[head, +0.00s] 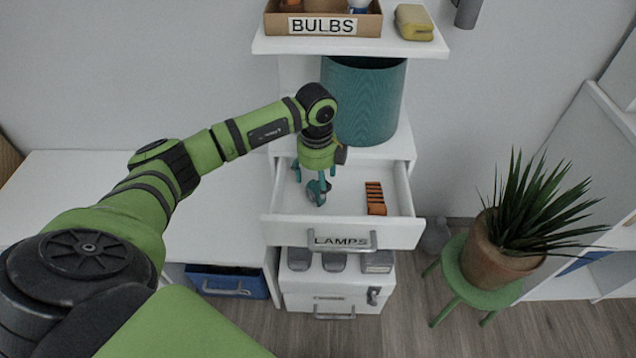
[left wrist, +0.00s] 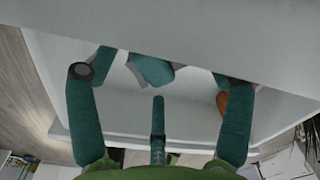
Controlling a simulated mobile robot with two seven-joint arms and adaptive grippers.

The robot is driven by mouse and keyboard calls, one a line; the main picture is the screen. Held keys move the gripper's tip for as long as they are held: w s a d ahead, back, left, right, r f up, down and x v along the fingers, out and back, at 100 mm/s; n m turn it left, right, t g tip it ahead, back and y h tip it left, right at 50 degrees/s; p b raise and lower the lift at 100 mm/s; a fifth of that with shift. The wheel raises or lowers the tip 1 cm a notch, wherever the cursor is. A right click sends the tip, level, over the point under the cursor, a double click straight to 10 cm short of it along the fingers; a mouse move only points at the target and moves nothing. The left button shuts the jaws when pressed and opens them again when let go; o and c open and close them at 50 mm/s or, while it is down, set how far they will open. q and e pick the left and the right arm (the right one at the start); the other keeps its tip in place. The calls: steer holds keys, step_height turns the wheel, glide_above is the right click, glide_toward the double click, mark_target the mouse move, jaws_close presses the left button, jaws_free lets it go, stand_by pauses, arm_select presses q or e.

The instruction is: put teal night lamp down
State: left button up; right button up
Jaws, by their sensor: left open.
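My left gripper (head: 311,186) reaches down into the open drawer (head: 342,238) labelled LAMPS. Its teal fingers are spread open in the left wrist view (left wrist: 158,90). A small teal and grey piece, which looks like the teal night lamp (left wrist: 151,69), lies on the white drawer floor ahead of the fingers. It is apart from the side fingers and partly cut off by a pale edge. In the head view I cannot tell the lamp from the teal fingers. My right gripper is not in view.
An orange slotted object (head: 375,198) lies in the drawer, right of my gripper. A large teal cylinder (head: 365,100) stands behind the drawer. Above is a shelf with a BULBS box (head: 322,25) and a yellow case (head: 413,22). A potted plant (head: 490,260) stands right.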

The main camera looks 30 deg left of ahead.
mark_target(317, 185)
arm_select(q)
step_height(317, 185, up, 11)
steer(key=shift+s+f+p, duration=0.15)
steer(key=shift+f+p, duration=0.05)
steer(key=shift+p, duration=0.1)
steer(key=shift+a, duration=0.1)
